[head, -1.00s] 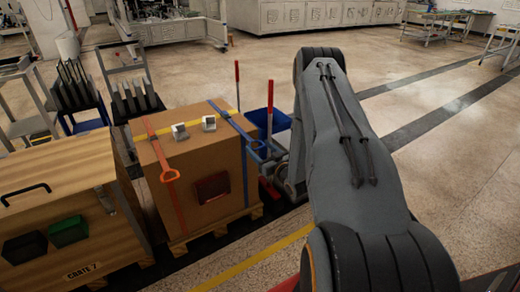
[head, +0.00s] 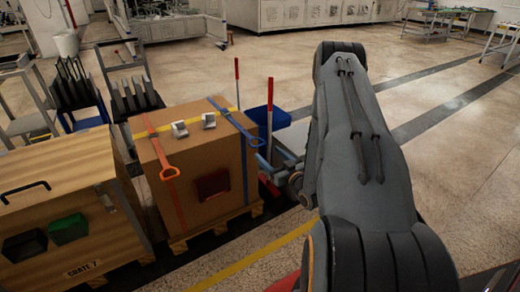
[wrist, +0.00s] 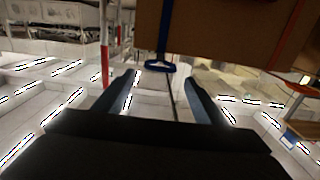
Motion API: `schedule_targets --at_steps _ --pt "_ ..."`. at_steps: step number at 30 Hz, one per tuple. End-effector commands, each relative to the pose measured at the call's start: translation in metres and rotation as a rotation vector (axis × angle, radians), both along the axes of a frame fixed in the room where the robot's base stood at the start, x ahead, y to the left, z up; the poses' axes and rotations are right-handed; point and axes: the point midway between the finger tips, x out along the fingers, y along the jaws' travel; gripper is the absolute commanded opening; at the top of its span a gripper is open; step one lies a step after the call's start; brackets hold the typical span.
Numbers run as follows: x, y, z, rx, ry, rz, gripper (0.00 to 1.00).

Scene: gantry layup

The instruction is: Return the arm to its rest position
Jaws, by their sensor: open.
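My arm (head: 360,160) reaches out from the lower right of the head view and bends down at its far end. My gripper (wrist: 162,84) shows in the wrist view with its two fingers spread apart and nothing between them. In the head view it is partly hidden beside the arm, close to the right side of a strapped cardboard box (head: 205,190). A blue strap (wrist: 162,38) with a ring at its end hangs on the box, just beyond the fingertips in the wrist view. The fingers look apart from the ring.
A wooden crate (head: 40,200) stands left of the box. An orange strap (head: 165,160) and a yellow strap cross the box. Red posts (head: 269,125) and a blue bin (head: 283,117) stand behind my gripper. Open floor (head: 460,170) lies to the right.

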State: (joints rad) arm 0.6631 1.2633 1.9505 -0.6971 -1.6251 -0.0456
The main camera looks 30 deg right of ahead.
Motion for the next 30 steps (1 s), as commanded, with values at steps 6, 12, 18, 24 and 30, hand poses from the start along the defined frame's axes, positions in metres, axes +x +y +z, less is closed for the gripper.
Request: schedule_targets --at_steps 6,12,18,24,30 --pt "0.001 0.0 0.001 -0.001 0.003 0.001 0.64" --pt "0.019 0.012 0.017 -0.034 0.108 0.007 0.64" --pt "0.035 0.038 0.047 -0.087 0.353 -0.004 0.64" --pt "0.02 0.072 0.082 -0.116 0.604 -0.027 0.64" --pt "-0.026 0.113 0.119 -0.118 0.848 -0.054 0.64"
